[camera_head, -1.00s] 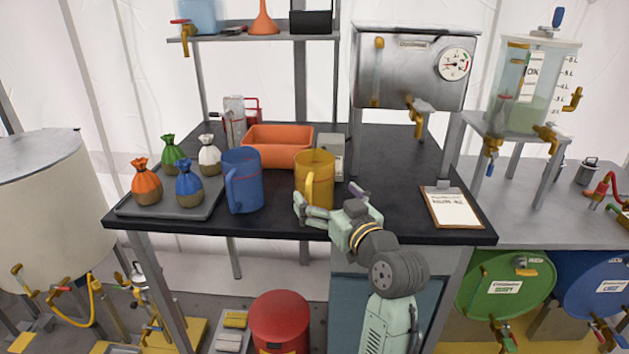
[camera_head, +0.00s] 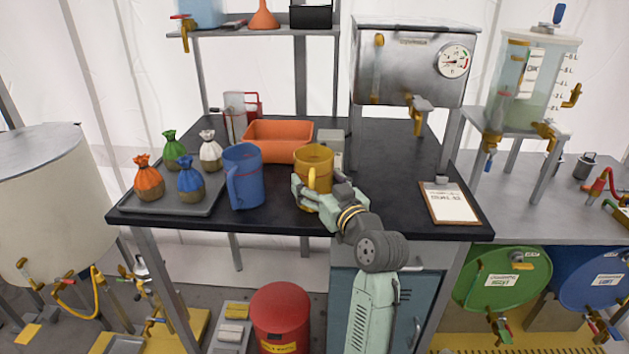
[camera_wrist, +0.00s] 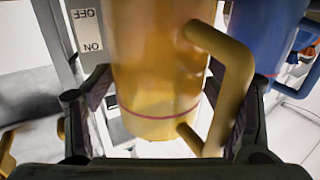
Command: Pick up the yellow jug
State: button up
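The yellow jug (camera_head: 314,158) stands upright on the black table top near its front edge, with its handle towards my arm. My gripper (camera_head: 319,186) is at the jug from the front, with one finger on each side of its body. In the wrist view the yellow jug (camera_wrist: 150,60) fills the middle, between the dark fingers of my gripper (camera_wrist: 158,78). The handle shows right of the body, in front of the right finger. The fingers are apart and close to the jug; whether they touch it is unclear.
A blue jug (camera_head: 243,175) stands close to the left. An orange bin (camera_head: 278,140) and a small grey box (camera_head: 331,146) are behind. A tray (camera_head: 203,205) with several tied bags is at the left. A clipboard (camera_head: 450,205) lies at the right. The table between jug and clipboard is clear.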

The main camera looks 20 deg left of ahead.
aim_at(322, 171)
jog(key=c, duration=0.6)
jog(key=shift+r+b, duration=0.35)
jog(key=shift+r, duration=0.5)
jog(key=shift+s+r+b, duration=0.1)
jog(key=shift+r+b, duration=0.3)
jog(key=shift+r, duration=0.55)
jog(key=s+b, duration=0.2)
jog(key=s, duration=0.2)
jog(key=s+d+b, duration=0.1)
jog(key=s+b, duration=0.1)
jog(key=s, duration=0.2)
jog(key=s+d+b, duration=0.1)
jog(key=s+b, duration=0.1)
jog(key=s, duration=0.2)
jog(key=shift+s+r, duration=0.15)
jog(key=shift+s, duration=0.15)
jog(key=s+b, duration=0.1)
jog(key=b, duration=0.2)
jog(key=s+r+b, duration=0.1)
jog(key=s+b, duration=0.1)
jog(key=b, duration=0.1)
jog(key=shift+d+r+b, duration=0.1)
jog(key=shift+d+b, duration=0.1)
jog(key=shift+b, duration=0.2)
